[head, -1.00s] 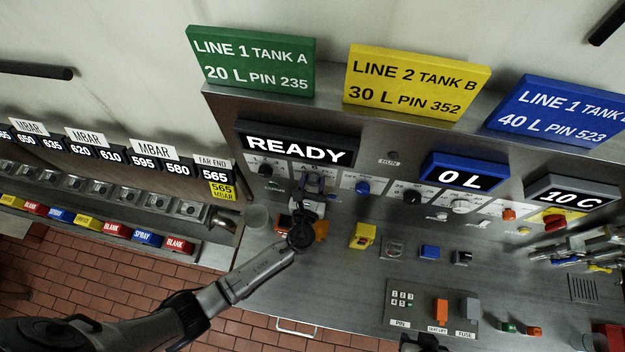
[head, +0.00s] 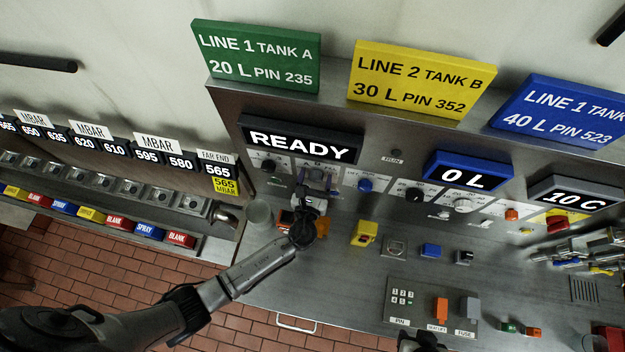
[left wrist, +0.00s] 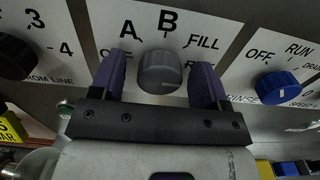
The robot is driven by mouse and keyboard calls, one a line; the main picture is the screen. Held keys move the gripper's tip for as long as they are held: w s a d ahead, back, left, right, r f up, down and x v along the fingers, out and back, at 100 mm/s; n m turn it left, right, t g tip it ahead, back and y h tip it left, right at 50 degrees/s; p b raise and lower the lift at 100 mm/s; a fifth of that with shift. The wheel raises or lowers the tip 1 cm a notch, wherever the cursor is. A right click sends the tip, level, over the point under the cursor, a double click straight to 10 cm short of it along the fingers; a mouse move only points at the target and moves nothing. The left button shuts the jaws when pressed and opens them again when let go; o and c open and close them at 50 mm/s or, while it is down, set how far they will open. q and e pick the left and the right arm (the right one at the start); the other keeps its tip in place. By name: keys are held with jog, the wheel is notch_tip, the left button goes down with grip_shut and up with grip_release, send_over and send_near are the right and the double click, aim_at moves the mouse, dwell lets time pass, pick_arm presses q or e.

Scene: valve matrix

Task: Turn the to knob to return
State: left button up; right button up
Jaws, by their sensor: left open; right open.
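The grey round knob (left wrist: 161,72) is on a white plate (left wrist: 108,18) marked A, B, FILL and a partly hidden word beginning with R. Its pointer direction is hard to make out. My left gripper (head: 317,183) is at this plate under the READY display in the head view. In the left wrist view its two purple fingers are open, one on each side of the knob, with small gaps visible. The gripper mostly hides the knob in the head view. I cannot make out my right gripper's fingers.
A black knob (left wrist: 14,56) is left of the plate and a blue knob (left wrist: 277,87) right of it. The READY display (head: 302,145) is above.

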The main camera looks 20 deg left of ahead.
pick_arm(q)
jog(key=s+d+b, duration=0.2)
jog(key=s+b, duration=0.1)
jog(key=s, duration=1)
jog(key=shift+s+d+b, duration=0.25)
jog(key=shift+d+b, duration=0.05)
jog(key=shift+d, duration=0.05)
